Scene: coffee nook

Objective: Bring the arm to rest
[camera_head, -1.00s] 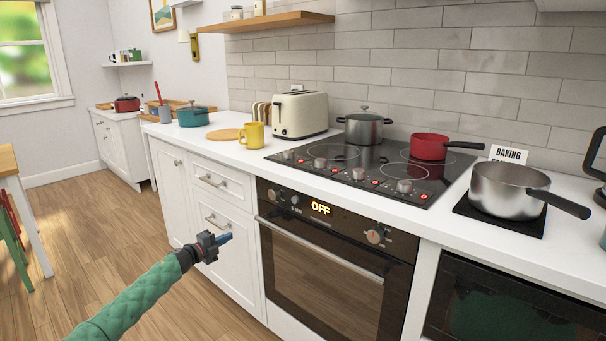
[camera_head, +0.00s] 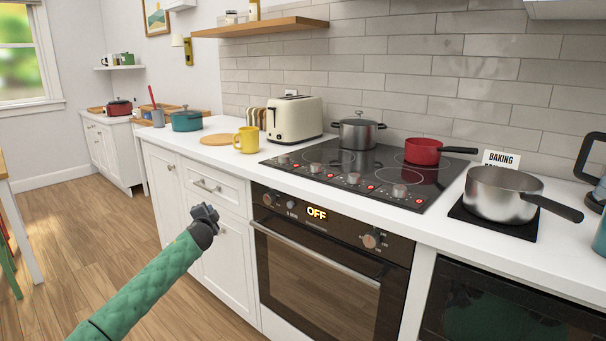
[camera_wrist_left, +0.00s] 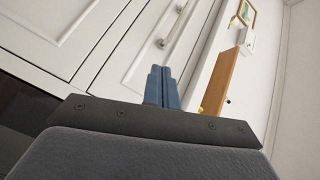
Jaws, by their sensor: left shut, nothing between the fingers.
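My left gripper (camera_head: 207,212) is in front of the white cabinet drawers, left of the oven, with its green-sleeved arm coming in from the bottom left. In the left wrist view its two blue fingers (camera_wrist_left: 163,87) are together with nothing between them. The fingers point toward the white drawer fronts and are clear of the counter. My right gripper does not show in either view.
The oven (camera_head: 320,265) reads OFF. The cooktop (camera_head: 365,178) holds a steel pot (camera_head: 358,133) and a red pan (camera_head: 422,151). A yellow mug (camera_head: 247,140) stands near the counter edge. A drawer handle (camera_head: 207,186) juts out close to my gripper. Open floor lies left.

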